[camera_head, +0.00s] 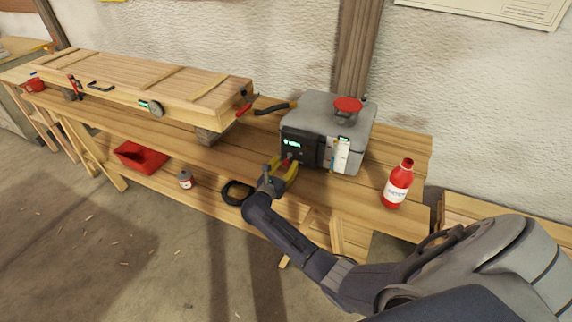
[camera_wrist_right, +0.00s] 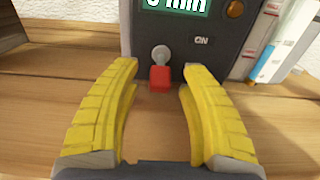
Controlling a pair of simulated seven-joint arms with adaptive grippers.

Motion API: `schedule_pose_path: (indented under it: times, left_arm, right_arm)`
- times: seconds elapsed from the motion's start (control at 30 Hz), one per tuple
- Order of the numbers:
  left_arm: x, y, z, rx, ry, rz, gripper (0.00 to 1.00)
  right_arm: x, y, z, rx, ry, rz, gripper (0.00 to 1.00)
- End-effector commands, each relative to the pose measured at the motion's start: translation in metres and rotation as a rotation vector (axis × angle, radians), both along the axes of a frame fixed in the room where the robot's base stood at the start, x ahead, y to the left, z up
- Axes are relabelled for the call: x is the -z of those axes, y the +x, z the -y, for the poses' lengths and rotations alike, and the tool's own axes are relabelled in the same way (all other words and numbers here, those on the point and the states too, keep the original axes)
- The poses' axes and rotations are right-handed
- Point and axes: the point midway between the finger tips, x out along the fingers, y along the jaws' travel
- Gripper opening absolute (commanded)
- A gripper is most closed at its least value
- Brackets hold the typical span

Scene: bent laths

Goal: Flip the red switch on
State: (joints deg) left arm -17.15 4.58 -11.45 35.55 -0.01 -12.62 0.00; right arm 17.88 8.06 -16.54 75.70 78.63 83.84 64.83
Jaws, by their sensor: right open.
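The red switch (camera_wrist_right: 160,78) shows in the right wrist view as a red-tipped lever on a round metal base, low on a dark control panel (camera_wrist_right: 180,28). Its red tip points down, and an "ON" label (camera_wrist_right: 202,41) sits to the right of its base. The panel is on the front of a grey box (camera_head: 345,115) on the bench. My right gripper (camera_head: 282,169) is open with yellow fingers, close in front of the panel. In the wrist view its fingers stand on either side of the red tip, with visible gaps. My left gripper is not in view.
A green display (camera_wrist_right: 175,5) and an orange light (camera_wrist_right: 235,9) are above the switch. A red bottle (camera_head: 397,184) stands right of the box on the wooden bench (camera_head: 230,150). A long wooden box (camera_head: 150,85) lies to the left. A red knob (camera_head: 347,104) tops the grey box.

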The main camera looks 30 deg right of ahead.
Motion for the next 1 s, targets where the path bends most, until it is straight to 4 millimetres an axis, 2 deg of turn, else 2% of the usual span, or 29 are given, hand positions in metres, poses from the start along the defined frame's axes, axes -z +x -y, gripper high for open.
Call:
schedule_pose_path:
  times: [0.43,0.8,1.0]
  left_arm:
    - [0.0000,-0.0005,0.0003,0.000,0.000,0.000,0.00]
    - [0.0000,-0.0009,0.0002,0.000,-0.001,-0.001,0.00]
    - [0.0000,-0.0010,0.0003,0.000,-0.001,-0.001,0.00]
  right_arm:
    - [-0.0005,0.0025,0.0041,0.000,-0.001,0.001,0.45]
    - [-0.0003,0.0024,0.0038,0.000,-0.001,0.001,0.02]
    - [-0.0001,0.0023,0.0040,0.000,0.000,0.000,0.00]
